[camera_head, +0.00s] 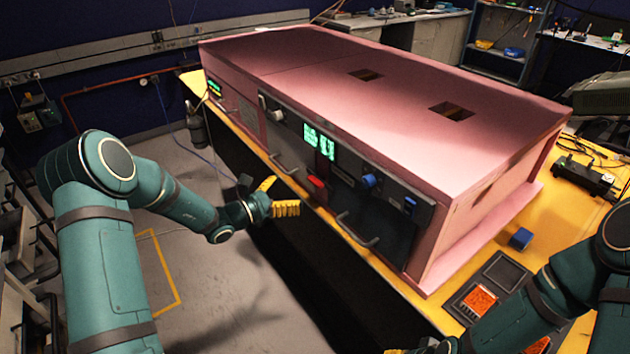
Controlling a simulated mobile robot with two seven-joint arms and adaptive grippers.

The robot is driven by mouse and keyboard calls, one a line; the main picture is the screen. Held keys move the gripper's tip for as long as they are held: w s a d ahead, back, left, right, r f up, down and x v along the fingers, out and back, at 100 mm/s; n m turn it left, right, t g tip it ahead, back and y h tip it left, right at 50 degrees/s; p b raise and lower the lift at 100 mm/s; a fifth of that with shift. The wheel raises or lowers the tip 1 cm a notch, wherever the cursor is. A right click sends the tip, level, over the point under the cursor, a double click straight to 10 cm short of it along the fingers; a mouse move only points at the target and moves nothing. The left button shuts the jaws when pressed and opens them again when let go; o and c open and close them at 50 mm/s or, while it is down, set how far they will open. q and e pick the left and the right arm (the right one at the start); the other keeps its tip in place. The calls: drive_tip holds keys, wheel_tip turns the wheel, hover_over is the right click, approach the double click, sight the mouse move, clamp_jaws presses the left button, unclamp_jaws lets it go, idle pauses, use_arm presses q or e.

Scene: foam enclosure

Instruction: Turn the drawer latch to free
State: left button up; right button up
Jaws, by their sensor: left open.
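A long pink foam enclosure (455,230) stands on a yellow-topped bench, with dark front panels. A small red piece (316,183) sits on the front between two drawer handles, the left handle (284,168) and the right handle (356,238). It may be the drawer latch; its turn position is too small to tell. My left gripper (278,197) has yellow fingers spread open. It appears empty, in front of the panels, left of and slightly below the red piece in the picture. My right gripper is mostly cut off at the bottom edge, and its jaws cannot be read.
The front also has a blue knob (369,181), a pale knob (277,116) and a green display (318,141). A blue block (521,238) and a dark tray with orange contents (479,300) lie on the bench at right. Open floor lies left of the bench.

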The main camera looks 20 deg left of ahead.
sight(313, 182)
use_arm(q)
drive_tip(key=x, duration=0.8)
drive_tip(key=shift+w+d, duration=0.3)
drive_tip(key=shift+c, duration=0.2)
drive_tip(key=c, duration=1.1)
